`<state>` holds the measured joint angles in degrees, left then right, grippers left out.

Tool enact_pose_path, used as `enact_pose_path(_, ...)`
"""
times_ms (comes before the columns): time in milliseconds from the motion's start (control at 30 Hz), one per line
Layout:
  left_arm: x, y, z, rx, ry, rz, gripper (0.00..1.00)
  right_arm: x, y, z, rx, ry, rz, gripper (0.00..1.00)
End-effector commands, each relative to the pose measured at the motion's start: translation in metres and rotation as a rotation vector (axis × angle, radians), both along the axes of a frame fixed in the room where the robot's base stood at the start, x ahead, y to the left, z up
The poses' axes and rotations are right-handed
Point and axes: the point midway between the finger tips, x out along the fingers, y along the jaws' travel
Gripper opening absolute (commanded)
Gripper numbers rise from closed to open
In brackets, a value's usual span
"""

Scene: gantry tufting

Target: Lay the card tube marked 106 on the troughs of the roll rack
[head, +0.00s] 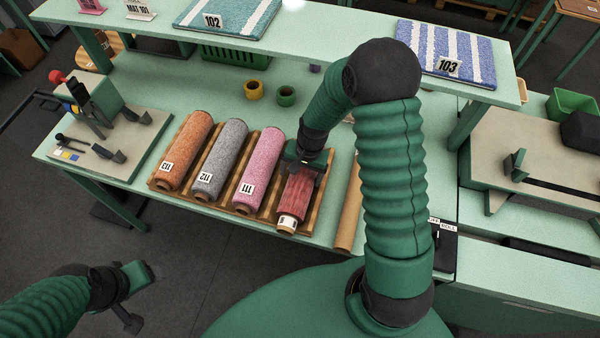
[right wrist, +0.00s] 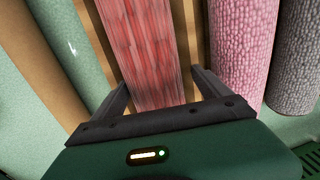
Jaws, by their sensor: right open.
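The wooden roll rack (head: 228,197) lies on the green bench. A red streaked tube (head: 296,193) with a pale end and a small label too blurred to read lies along its right-hand trough. My right gripper (head: 304,164) is open over this tube's far part. In the right wrist view the red tube (right wrist: 147,50) runs between the two spread fingers, with a gap at each side. A plain brown card tube (head: 348,212) lies right of the rack; no number shows on it. My left gripper (head: 134,297) hangs over the floor at lower left, its jaw opening unclear.
Orange roll 113 (head: 186,145), grey roll 112 (head: 222,155) and pink roll 111 (head: 262,165) fill the other troughs. A raised shelf (head: 320,28) with mats 102 and 103 spans the back. A bench fixture (head: 105,140) stands left. Yellow and green tape rings (head: 285,95) sit behind.

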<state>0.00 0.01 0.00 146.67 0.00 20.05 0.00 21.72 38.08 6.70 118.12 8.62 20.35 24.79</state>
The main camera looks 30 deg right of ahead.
Motion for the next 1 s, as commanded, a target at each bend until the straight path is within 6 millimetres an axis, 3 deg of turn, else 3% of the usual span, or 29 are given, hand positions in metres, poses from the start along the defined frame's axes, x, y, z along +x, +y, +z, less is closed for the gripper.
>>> enact_pose_path(367,0.0,0.0,-0.001,0.0,0.0,0.0,0.7,-0.004,-0.003,0.004,-0.001,0.008,-0.004,0.97)
enact_pose_path(467,0.0,0.0,-0.002,0.0,0.0,0.0,0.7,-0.004,-0.005,0.021,-0.003,0.003,-0.004,0.97)
enact_pose_path(800,0.0,0.0,-0.008,0.0,0.0,0.0,0.7,-0.009,-0.011,0.118,-0.004,-0.001,-0.002,0.97)
enact_pose_path(1000,0.0,0.0,-0.009,0.0,0.0,0.0,0.7,-0.012,-0.014,0.156,-0.002,0.002,-0.001,0.97)
